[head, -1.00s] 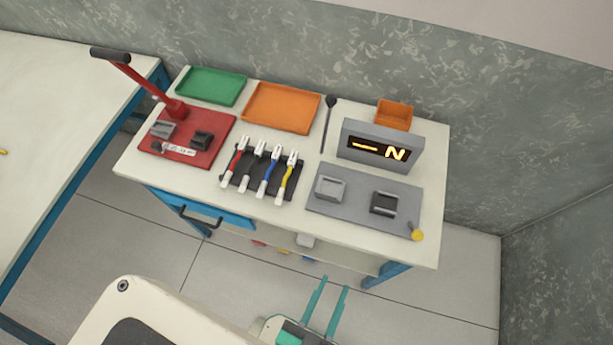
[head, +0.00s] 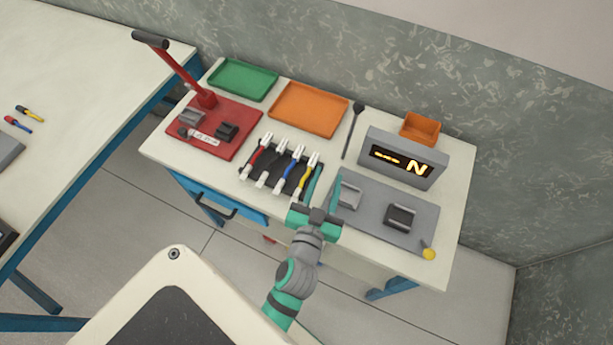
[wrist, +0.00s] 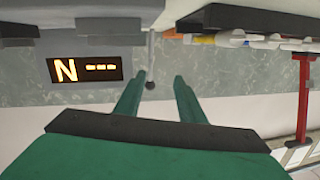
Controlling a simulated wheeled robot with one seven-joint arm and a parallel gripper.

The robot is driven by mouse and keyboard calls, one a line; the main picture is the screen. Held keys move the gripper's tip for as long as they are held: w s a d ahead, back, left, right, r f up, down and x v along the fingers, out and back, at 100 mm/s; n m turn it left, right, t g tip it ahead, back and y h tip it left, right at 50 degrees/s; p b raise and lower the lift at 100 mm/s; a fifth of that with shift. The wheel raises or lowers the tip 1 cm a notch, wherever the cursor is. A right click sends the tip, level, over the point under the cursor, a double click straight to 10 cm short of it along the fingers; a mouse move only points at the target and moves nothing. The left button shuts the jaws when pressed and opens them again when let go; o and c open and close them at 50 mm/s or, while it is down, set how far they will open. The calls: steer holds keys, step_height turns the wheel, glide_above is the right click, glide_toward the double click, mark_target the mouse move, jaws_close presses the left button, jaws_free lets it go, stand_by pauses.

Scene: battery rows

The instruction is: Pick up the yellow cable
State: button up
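The yellow cable (head: 306,178), with white ends, lies rightmost in a row of cables across a black rack (head: 282,155) on the workbench. My gripper (head: 326,174) is just to the right of it at the bench's front edge. Its two teal fingers are apart with nothing visible between them. In the wrist view, which is upside down, the yellow cable (wrist: 203,40) shows at the top, right of my gripper (wrist: 159,76). I cannot tell the exact gap between finger and cable.
The grey fixture plate (head: 372,225) lies right of my gripper, with the display box (head: 403,158) behind it. A red press (head: 210,138) stands at left. A green tray (head: 243,80) and an orange tray (head: 308,109) lie at the back. A dark-tipped lever (head: 352,130) stands behind my gripper.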

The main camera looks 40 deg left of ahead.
steer(key=w+a+r+n+g+y, duration=0.2)
steer(key=a+r+n+g+y, duration=0.25)
steer(key=a, duration=0.45)
steer(key=w+a+r+n+g+y, duration=0.15)
steer(key=a+r+n+y, duration=0.25)
steer(key=a+r+n, duration=0.4)
steer(key=s+a+r+n+g+y, duration=0.1)
steer(key=a+r+n+g+y, duration=0.15)
steer(key=a+n+g, duration=0.35)
steer(key=n+g+h, duration=0.4)
steer(key=n+h, duration=1.3)
steer(key=n, duration=0.1)
glide_above(306, 172)
step_height(306, 172, down, 9)
steer(key=f, duration=0.5)
steer(key=shift+w, duration=0.25)
step_height(306, 172, down, 4)
steer(key=shift+s+d+f, duration=0.1)
steer(key=shift+f, duration=0.05)
steer(key=shift+s+f, duration=0.1)
steer(key=shift+f, duration=0.15)
